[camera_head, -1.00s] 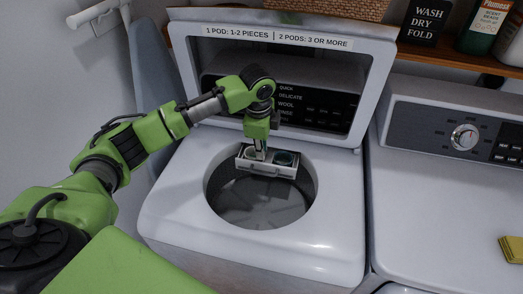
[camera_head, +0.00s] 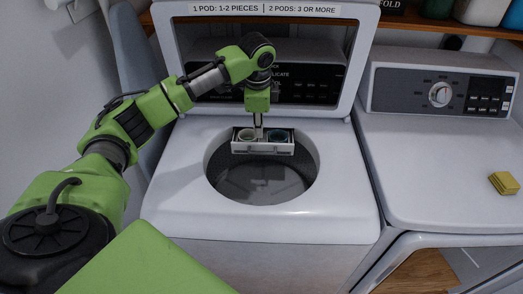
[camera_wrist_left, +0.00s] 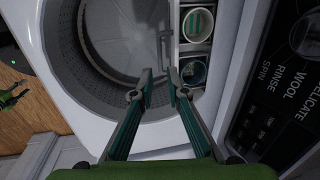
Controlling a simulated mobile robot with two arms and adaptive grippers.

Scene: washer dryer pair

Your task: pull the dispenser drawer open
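The dispenser drawer (camera_head: 263,149) is a white tray with two round cups and a front handle, at the back of the washer's tub opening. It also shows in the left wrist view (camera_wrist_left: 182,62), with the handle bar (camera_wrist_left: 165,45) along its left side. My left gripper (camera_head: 258,135) points down over the drawer, near its middle. In the left wrist view my left gripper (camera_wrist_left: 160,76) has its fingertips apart, with the handle's near end appearing between them. I cannot tell whether they touch it. My right gripper is not in view.
The washer's lid (camera_head: 350,60) stands raised behind the arm. The control panel (camera_head: 300,88) lies close behind the gripper. The dryer (camera_head: 425,150) stands at the right, with a yellow sponge-like block (camera_head: 504,183) on top and its front door open. The tub (camera_head: 262,182) is empty.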

